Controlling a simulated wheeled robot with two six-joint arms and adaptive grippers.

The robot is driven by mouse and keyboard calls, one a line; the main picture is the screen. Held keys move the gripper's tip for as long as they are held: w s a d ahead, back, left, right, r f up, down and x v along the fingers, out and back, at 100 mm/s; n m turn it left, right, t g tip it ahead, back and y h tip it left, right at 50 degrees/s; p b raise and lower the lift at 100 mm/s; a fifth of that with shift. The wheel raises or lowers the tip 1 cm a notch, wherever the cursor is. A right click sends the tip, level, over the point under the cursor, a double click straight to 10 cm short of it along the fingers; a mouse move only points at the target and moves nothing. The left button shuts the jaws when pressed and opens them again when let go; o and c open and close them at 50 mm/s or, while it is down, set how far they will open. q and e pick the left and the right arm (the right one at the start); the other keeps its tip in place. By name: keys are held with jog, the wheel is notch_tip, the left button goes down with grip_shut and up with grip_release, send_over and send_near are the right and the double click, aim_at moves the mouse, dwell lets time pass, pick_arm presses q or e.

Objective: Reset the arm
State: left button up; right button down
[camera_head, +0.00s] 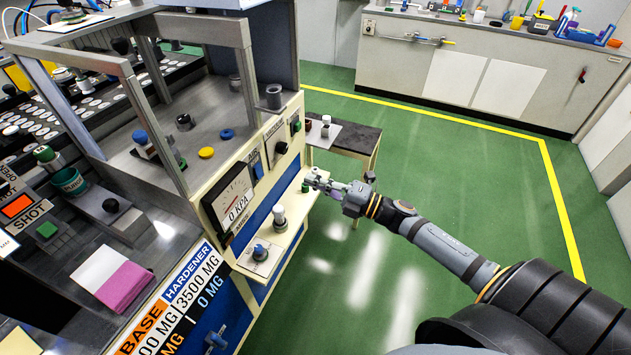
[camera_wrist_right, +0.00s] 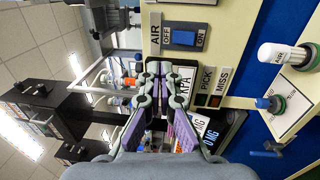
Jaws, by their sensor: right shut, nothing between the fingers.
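My right gripper (camera_head: 318,182) reaches in from the lower right in the head view. It is beside the cream front panel of the machine (camera_head: 278,143), over its small front ledge. In the wrist view the fingers of my right gripper (camera_wrist_right: 158,70) come together at their tips, with nothing between them. Behind them in that view are the panel's AIR switch (camera_wrist_right: 184,38) and the partly hidden KPA gauge (camera_wrist_right: 184,88). My left gripper is in neither view.
The ledge carries a white-capped part (camera_head: 279,218) and a blue-topped part (camera_head: 260,252). A small side table (camera_head: 350,138) stands behind my gripper. A long cabinet (camera_head: 470,65) lines the back wall. Green floor (camera_head: 450,150) to the right is clear.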

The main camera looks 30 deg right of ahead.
jog(key=d+f+m+h+p, duration=0.3)
jog(key=d+f+m+h, duration=0.75)
jog(key=f, duration=0.65)
jog(key=s+d+f+m+g+h, duration=0.1)
jog(key=s+d+f+m, duration=0.1)
jog(key=s+f, duration=0.15)
jog(key=s+d+f+m+g+h+p, duration=0.1)
jog(key=s+f+m, duration=0.1)
jog(key=f, duration=0.3)
jog(key=s+d+f+m+g, duration=0.1)
jog(key=s+d+f+m, duration=0.1)
jog(key=f, duration=0.3)
jog(key=s+a+f+m+g+h+p, duration=0.1)
jog(key=s+a+f+m+g, duration=0.15)
jog(key=s+f, duration=0.55)
jog(key=s+a+f+m+g+p, duration=0.1)
jog(key=s+f+m+g, duration=0.25)
jog(key=s+f, duration=0.4)
jog(key=s+a+f+m+g, duration=0.1)
jog(key=s+a, duration=0.2)
jog(key=s, duration=0.3)
jog(key=s+a+f+m+g+p, duration=0.1)
jog(key=s+a+g, duration=0.1)
jog(key=s, duration=0.4)
jog(key=s+a+f+m+g, duration=0.1)
jog(key=s+a+g, duration=0.1)
jog(key=s, duration=0.4)
jog(key=shift+a+f+y, duration=0.35)
jog(key=shift+a+f, duration=0.05)
jog(key=shift+a, duration=0.45)
